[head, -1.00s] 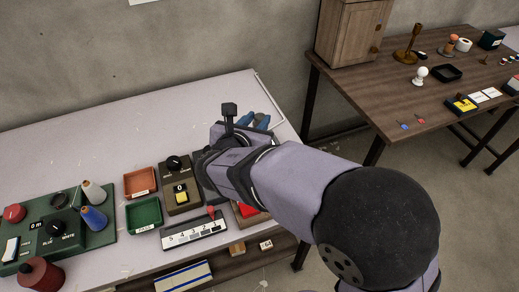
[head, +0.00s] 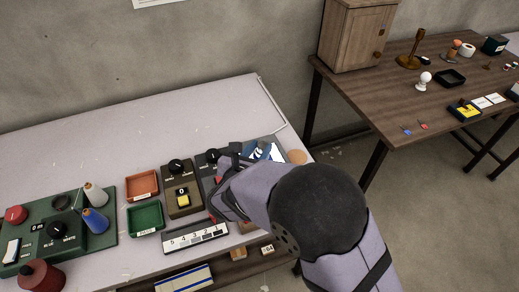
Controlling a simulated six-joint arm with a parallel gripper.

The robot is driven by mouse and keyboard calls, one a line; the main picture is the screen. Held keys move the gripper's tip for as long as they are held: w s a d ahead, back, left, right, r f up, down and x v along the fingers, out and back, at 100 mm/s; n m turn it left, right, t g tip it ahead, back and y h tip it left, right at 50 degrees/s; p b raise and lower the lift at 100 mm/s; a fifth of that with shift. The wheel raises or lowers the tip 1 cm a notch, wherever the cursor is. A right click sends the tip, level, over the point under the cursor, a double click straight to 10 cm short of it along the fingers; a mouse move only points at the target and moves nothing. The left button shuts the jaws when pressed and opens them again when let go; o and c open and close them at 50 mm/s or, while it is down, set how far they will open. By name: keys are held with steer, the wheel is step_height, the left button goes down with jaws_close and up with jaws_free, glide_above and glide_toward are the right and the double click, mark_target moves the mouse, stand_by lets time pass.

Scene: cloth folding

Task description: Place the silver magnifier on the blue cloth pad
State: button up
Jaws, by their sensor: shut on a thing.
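A blue patch (head: 262,151), probably the blue cloth pad, shows at the bench's right end beyond my arm. Pale and dark shapes cross it, too small to name. I cannot make out the silver magnifier. My gripper (head: 226,186) is left of and nearer than the blue patch, above the right part of the bench. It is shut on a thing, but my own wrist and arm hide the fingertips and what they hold. I cannot tell its height above the bench.
An orange tray (head: 143,185), a green tray (head: 145,218), a box with a yellow button (head: 183,199) and a numbered scale (head: 195,237) stand left of my gripper. A round tan disc (head: 297,157) is at the right edge. The bench's back left is clear.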

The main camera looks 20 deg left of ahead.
steer(key=shift+f, duration=0.3)
steer(key=shift+f+b, duration=0.15)
steer(key=shift+b, duration=0.15)
steer(key=o, duration=1.1)
steer(key=shift+c, duration=0.2)
steer(key=shift+r+p, duration=0.3)
steer(key=b+v, duration=0.1)
steer(key=v, duration=1.1)
